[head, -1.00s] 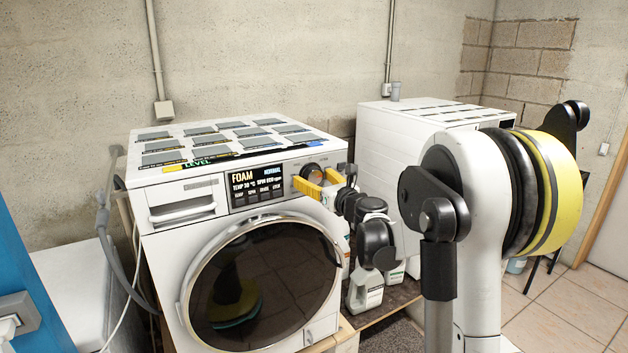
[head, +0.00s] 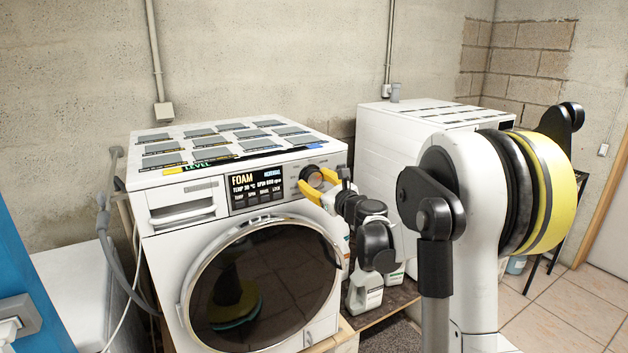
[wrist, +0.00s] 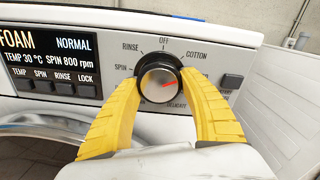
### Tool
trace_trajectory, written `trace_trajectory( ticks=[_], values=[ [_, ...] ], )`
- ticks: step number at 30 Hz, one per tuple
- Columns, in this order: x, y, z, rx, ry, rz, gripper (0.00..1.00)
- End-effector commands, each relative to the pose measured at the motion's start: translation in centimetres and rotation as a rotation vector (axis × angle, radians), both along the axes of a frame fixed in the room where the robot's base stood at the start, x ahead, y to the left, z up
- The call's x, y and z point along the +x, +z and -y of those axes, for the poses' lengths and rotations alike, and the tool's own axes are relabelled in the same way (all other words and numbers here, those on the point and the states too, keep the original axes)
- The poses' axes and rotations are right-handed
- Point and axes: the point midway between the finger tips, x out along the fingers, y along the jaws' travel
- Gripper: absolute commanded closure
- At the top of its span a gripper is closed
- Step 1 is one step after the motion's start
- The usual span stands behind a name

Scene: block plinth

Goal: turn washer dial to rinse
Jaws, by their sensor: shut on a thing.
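The washer (head: 190,240) is a white front-loader with a round dark door. Its dial (wrist: 159,84) is a round knob with a silver face and dark rim, at the right of the front panel. The display (wrist: 47,55) reads FOAM, NORMAL. My gripper (wrist: 160,80), with yellow fingers, is shut on the dial from both sides. It also shows in the head view (head: 317,181). The right finger hides part of the scale.
Dark buttons (wrist: 60,88) lie left of the dial and another button (wrist: 232,81) lies right of it. A second white machine (head: 385,135) stands to the right. Bottles (head: 366,290) stand low between the machines. A grey hose (head: 104,215) hangs at the washer's left.

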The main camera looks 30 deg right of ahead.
Motion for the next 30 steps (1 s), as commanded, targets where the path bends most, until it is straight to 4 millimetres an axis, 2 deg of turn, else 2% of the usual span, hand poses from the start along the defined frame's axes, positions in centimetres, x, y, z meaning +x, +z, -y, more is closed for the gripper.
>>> trace_trajectory(
  ticks=[30],
  values=[
    [0.04, 0.34, 0.28, -0.963, 0.000, 0.033, 0.80]
  ],
)
